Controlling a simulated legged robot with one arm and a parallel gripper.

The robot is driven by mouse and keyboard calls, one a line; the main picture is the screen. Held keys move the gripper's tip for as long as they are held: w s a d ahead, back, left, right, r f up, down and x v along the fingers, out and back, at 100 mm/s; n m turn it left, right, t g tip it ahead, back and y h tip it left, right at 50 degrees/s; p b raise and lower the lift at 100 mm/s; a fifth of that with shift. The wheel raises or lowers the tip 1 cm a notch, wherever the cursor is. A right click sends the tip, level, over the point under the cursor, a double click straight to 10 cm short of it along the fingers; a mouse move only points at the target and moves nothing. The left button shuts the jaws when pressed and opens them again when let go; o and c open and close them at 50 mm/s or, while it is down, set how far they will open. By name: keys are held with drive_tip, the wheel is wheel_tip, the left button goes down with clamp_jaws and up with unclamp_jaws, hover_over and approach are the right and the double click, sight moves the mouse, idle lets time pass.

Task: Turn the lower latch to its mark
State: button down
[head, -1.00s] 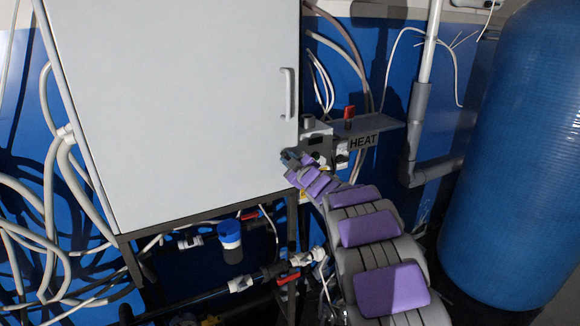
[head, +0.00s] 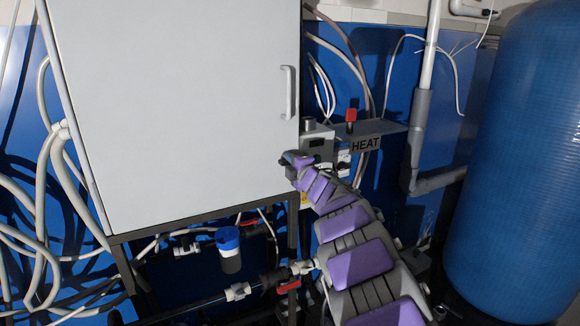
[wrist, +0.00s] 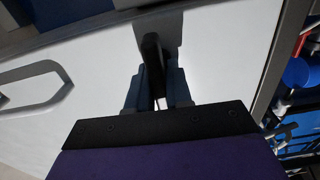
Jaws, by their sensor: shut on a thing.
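The white cabinet door (head: 180,110) fills the upper left of the head view, with its handle (head: 289,92) near the right edge. My gripper (head: 288,158) is at the door's lower right edge, below the handle. In the wrist view my gripper (wrist: 156,88) has its two fingers on either side of the dark lower latch (wrist: 152,50), shut on it. The latch stands out from a grey plate at the cabinet edge. My arm and gripper hide the latch in the head view. I cannot make out its mark.
A HEAT label (head: 366,144) and red knob (head: 351,114) are right of my gripper. A large blue tank (head: 525,150) stands at the right. Pipes with red-handled valves (head: 288,286) and a blue-capped filter (head: 229,249) lie below the cabinet. Loose hoses (head: 40,200) hang at the left.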

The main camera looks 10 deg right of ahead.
drive_tip(key=shift+f+n, duration=0.25)
drive_tip(key=shift+n, duration=0.05)
drive_tip(key=c, duration=1.1)
unclamp_jaws()
drive_tip(key=shift+w+a, duration=0.1)
drive_tip(key=shift+c, duration=0.2)
drive_tip(key=shift+r, duration=0.1)
drive_tip(key=p+v, duration=0.2)
drive_tip(key=v, duration=1.5)
drive_tip(key=shift+s, duration=0.2)
